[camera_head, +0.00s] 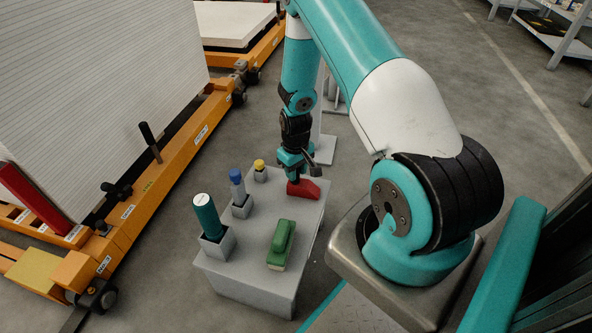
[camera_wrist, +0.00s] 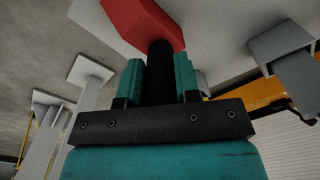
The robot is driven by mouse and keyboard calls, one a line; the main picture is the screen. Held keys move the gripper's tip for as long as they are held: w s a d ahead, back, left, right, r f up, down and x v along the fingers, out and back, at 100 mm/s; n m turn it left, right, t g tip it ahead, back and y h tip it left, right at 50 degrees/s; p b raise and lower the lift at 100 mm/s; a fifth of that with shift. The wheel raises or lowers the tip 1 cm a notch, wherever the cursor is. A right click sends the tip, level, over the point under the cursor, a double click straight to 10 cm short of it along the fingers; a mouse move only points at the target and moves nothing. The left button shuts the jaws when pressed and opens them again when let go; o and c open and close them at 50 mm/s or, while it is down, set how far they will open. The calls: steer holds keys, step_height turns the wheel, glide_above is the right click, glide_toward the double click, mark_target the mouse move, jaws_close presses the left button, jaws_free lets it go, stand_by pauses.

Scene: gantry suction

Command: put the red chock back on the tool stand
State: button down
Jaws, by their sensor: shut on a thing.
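The red chock (camera_head: 304,189) is at the far right end of the grey tool stand (camera_head: 247,284) in the head view. My gripper (camera_head: 294,177) is above it, pointing down. In the wrist view, my teal fingers (camera_wrist: 160,72) are shut on the chock's black upright handle, with the red body (camera_wrist: 144,22) beyond the fingertips. The chock is at or just above the stand's top; I cannot tell whether it touches. The stand's grey top also shows behind it in the wrist view (camera_wrist: 218,28).
On the stand are a teal cylinder (camera_head: 207,217) and a blue-topped tool (camera_head: 237,182) in grey holders, a yellow-topped piece (camera_head: 259,165) and a green block (camera_head: 281,244). An orange cart (camera_head: 170,158) with a white panel stack (camera_head: 95,85) stands left.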

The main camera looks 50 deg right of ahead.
steer(key=c, duration=0.8)
jaws_free()
step_height(320, 180, up, 12)
steer(key=p, duration=0.5)
steer(key=shift+r+p, duration=0.15)
steer(key=shift+p, duration=0.15)
steer(key=s+a+r+n+t+y, duration=0.15)
steer(key=a+r+n, duration=0.25)
steer(key=a+r, duration=1.45)
steer(key=s+a+r+n+y, duration=0.1)
steer(key=s+a+r, duration=0.2)
steer(key=s+a, duration=0.1)
steer(key=s+a+r+n+g, duration=0.1)
steer(key=s+a+r, duration=0.3)
steer(key=s, duration=0.3)
steer(key=s+a+r+n+y, duration=0.1)
steer(key=s+a+r+n, duration=0.1)
steer(key=s, duration=0.4)
steer(key=shift+s+a+r+g+y, duration=0.1)
steer(key=shift+a+r+g+y, duration=0.1)
steer(key=shift+a+r, duration=0.25)
steer(key=shift+s+a+r+g+y, duration=0.15)
steer(key=shift+a+r, duration=0.15)
steer(key=shift+a, duration=0.25)
